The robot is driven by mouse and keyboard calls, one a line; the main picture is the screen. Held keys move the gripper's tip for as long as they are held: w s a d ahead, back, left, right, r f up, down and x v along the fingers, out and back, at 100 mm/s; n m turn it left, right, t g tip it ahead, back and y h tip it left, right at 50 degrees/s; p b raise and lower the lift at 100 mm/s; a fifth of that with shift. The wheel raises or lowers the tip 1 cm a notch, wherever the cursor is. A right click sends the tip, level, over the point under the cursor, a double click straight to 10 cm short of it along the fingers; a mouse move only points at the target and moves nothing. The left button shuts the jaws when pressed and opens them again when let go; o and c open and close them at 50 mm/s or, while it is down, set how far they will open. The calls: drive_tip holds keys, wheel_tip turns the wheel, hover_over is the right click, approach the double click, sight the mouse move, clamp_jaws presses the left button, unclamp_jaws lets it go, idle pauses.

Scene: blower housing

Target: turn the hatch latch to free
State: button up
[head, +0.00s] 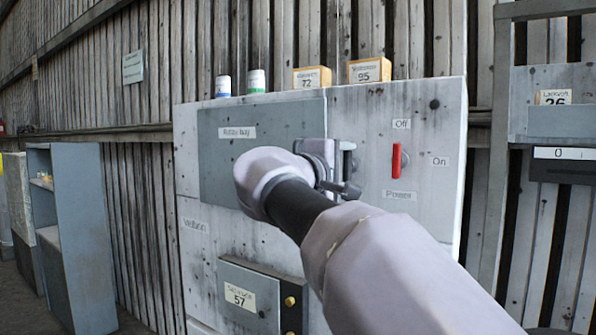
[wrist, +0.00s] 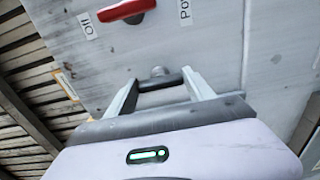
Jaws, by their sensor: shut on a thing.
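The hatch is a grey panel (head: 225,165) labelled "Relay bay" on the front of a pale, stained cabinet. The hatch latch (head: 349,190) is a dark lever at the panel's right edge, partly hidden by my gripper (head: 340,170). In the wrist view, the latch (wrist: 160,83) is a dark bar with a round grey pivot behind it, lying between the two fingertips of my gripper (wrist: 160,88). My gripper is shut on the latch. My wrist and arm hide part of the panel's right side.
A red power switch (head: 396,161) stands upright close right of my gripper; it also shows in the wrist view (wrist: 127,9). Two cans and two yellow boxes (head: 370,71) stand on the cabinet top. A drawer-like unit (head: 249,297) marked 57 is below.

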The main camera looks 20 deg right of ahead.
idle(0.3)
drive_tip(key=o, duration=1.4)
drive_tip(key=p+v, duration=0.2)
drive_tip(key=v, duration=1.5)
drive_tip(key=shift+s+a, duration=0.15)
drive_tip(key=shift+a, duration=0.05)
